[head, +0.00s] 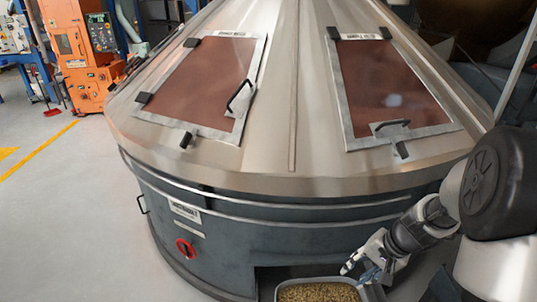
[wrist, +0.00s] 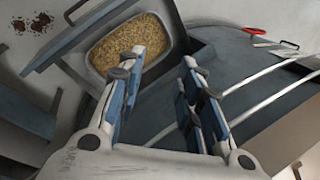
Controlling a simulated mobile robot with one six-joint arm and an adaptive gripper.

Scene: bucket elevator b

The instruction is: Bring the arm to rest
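My gripper (wrist: 160,95) is in the wrist view with its two blue-padded fingers spread apart and nothing between them. In the head view my gripper (head: 360,268) is at the lower right, just beside and above the grain tray, and its fingertips are too small there to read. The tray (head: 318,281) holds yellowish grain and sits at the opening low in the big round machine. The tray's rim (wrist: 92,75) also shows in the wrist view, beyond the left finger. I cannot tell whether the gripper touches the tray.
The machine's grey drum (head: 225,235) with its metal cone top fills the middle. It carries two hatches with handles, a red knob (head: 186,249) and a side handle (head: 142,205). An orange machine (head: 80,55) stands at the far left. The floor (head: 70,220) at the left is clear.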

